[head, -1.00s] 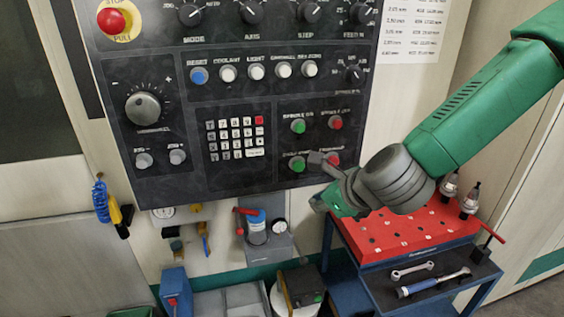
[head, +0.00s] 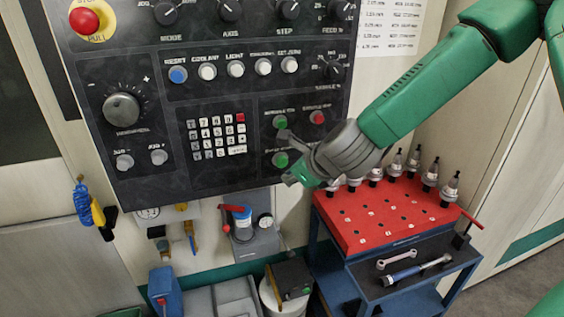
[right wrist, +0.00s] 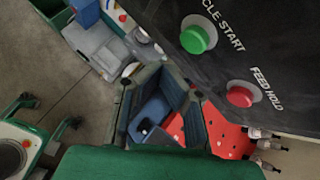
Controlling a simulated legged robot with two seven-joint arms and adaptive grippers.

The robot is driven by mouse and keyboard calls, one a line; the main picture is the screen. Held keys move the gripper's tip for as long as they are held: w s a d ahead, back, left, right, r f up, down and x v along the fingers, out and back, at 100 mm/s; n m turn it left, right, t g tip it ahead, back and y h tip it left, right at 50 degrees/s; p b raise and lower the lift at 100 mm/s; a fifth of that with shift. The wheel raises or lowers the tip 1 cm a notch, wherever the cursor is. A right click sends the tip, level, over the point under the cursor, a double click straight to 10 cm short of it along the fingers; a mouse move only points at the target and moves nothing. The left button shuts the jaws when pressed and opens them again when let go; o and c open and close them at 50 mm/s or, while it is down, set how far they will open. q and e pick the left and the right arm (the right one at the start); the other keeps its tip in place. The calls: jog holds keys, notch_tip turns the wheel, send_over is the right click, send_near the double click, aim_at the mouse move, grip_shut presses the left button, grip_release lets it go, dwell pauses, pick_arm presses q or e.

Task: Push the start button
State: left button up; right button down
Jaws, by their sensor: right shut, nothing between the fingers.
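The start button is the green button (head: 281,160) at the lower right of the black control panel, its label partly covered. In the right wrist view it is a green button (right wrist: 195,38) labelled CYCLE START. My right gripper (head: 290,142) is shut and empty. In the head view its grey tip overlaps the panel between this button and the green one above. In the right wrist view the gripper (right wrist: 160,100) sits below the button in the picture, apart from it. I cannot tell how far its tip is from the panel. My left gripper is not in view.
A red FEED HOLD button (right wrist: 240,95) is beside the start button. Another green button (head: 280,121) and a red one (head: 317,117) sit above. A red-topped tool cart (head: 370,222) with several tool holders stands below right. A red stop button (head: 86,20) is at the panel's upper left.

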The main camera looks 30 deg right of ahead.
aim_at(282, 162)
jog(key=shift+w+d, duration=0.25)
jog(key=shift+w, duration=0.75)
